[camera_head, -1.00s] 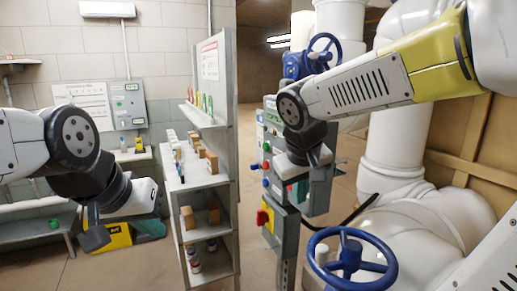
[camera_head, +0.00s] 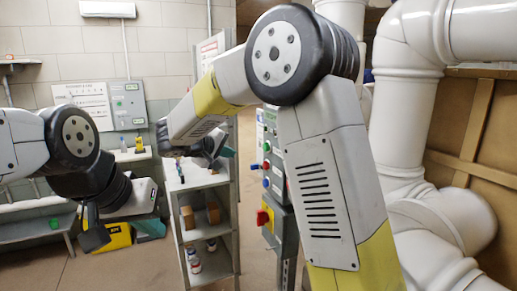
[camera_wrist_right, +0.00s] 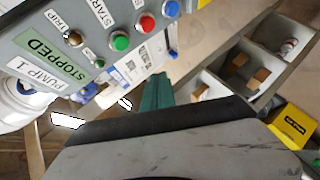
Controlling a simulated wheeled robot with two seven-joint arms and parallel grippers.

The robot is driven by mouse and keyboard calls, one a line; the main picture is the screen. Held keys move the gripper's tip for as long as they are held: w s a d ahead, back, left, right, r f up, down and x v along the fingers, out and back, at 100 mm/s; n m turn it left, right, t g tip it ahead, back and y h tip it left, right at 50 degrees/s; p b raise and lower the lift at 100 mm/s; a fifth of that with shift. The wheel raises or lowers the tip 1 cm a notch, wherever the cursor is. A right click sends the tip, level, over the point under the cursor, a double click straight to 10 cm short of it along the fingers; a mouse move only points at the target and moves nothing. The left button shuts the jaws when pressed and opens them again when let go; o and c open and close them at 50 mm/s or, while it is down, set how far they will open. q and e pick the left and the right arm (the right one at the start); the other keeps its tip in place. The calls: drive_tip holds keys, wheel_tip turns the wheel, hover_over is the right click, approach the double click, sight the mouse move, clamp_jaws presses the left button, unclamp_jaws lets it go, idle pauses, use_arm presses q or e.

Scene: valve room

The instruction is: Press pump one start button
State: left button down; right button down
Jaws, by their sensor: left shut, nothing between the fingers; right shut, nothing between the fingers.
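The pump one control box shows in the right wrist view with a "PUMP 1" label (camera_wrist_right: 33,80) and a green "STOPPED" plate (camera_wrist_right: 50,60). A green button (camera_wrist_right: 120,42) sits by the "START" label, with a red button (camera_wrist_right: 146,22) and a blue button (camera_wrist_right: 170,8) in line with it. My right gripper (camera_wrist_right: 157,92) shows teal fingers, shut and empty, apart from the buttons and below them in that view. In the head view my right gripper (camera_head: 226,152) is left of the grey panel (camera_head: 282,170), partly hidden. My left gripper (camera_head: 95,238) is shut and empty at left.
An open shelf unit (camera_head: 238,220) stands left of the panel, near my right wrist. A yellow and red switch (camera_head: 265,217) is lower on the panel. White pipes (camera_head: 400,130) fill the right side. A grey wall box (camera_head: 128,105) is at the back left.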

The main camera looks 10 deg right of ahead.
sight(267, 147)
drive_tip(key=shift+w+a, duration=0.1)
drive_tip(key=shift+a, duration=0.1)
drive_tip(key=w+d, duration=0.2)
drive_tip(key=d, duration=0.6)
drive_tip(key=shift+w+d, duration=0.25)
drive_tip(key=shift+w, duration=0.15)
drive_tip(key=shift+d, duration=0.1)
idle(1.9)
drive_tip(key=shift+w+d, duration=0.1)
drive_tip(key=shift+d, duration=0.15)
drive_tip(key=shift+w+d, duration=0.15)
drive_tip(key=shift+d, duration=0.35)
idle(0.9)
drive_tip(key=shift+a, duration=0.15)
drive_tip(key=shift+s+a, duration=0.3)
drive_tip(key=shift+a, duration=0.4)
